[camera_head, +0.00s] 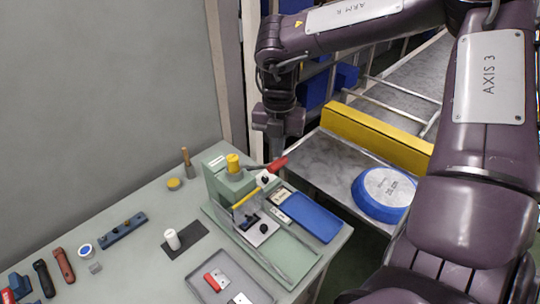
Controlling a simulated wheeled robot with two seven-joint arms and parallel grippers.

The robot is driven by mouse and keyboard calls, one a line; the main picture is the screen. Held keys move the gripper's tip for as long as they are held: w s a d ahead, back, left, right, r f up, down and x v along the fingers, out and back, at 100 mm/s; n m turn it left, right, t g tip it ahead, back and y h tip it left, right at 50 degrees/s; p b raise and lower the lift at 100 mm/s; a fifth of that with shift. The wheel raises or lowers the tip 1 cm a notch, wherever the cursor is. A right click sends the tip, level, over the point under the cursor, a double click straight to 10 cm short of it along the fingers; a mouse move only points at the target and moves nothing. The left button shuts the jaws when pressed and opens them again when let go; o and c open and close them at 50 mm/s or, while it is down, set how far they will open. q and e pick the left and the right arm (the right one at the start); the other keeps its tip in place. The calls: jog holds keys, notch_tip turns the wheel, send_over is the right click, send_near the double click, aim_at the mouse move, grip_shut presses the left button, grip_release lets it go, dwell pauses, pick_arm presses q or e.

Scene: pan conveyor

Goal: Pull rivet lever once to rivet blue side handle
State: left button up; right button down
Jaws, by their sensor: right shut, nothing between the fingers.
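The green rivet press (226,182) with a yellow cap stands on the workbench. Its lever ends in a red grip (276,165) that slants up to the right. My right gripper (276,154) points down at the red grip, shut with nothing between its fingers; I cannot tell whether it touches the grip. A blue flat piece (312,217) lies beside the press; I cannot tell whether it is the side handle. A blue pan (383,194) with a pale round face lies on the metal surface to the right. My left gripper is not in view.
A grey tray (262,294) with red and white parts lies at the front of the bench. Dark and red handles (63,265), a blue block (122,229) and a white cylinder (172,239) lie left. A yellow rail (375,137) borders the conveyor.

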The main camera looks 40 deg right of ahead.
aim_at(281, 166)
jog(key=shift+f, duration=0.1)
jog(key=shift+s+f+b, duration=0.2)
jog(key=shift+f+b, duration=0.7)
jog(key=shift+f, duration=0.05)
jog(key=shift+s+f+b, duration=0.3)
jog(key=shift+f+b, duration=0.3)
jog(key=shift+f, duration=0.1)
jog(key=shift+f+b, duration=1)
jog(key=shift+f, duration=0.25)
jog(key=shift+s, duration=0.1)
jog(key=shift+s+d+f+b, duration=0.1)
jog(key=shift+s+f+b, duration=0.25)
jog(key=shift+f+b, duration=0.4)
jog(key=shift+s+a+f+b, duration=0.1)
jog(key=shift+s+f+b, duration=0.35)
jog(key=shift+f, duration=0.5)
jog(key=shift+s+d+f+b, duration=0.1)
jog(key=shift+s+f+b, duration=0.2)
jog(key=shift+f+b, duration=0.45)
jog(key=shift+f, duration=0.2)
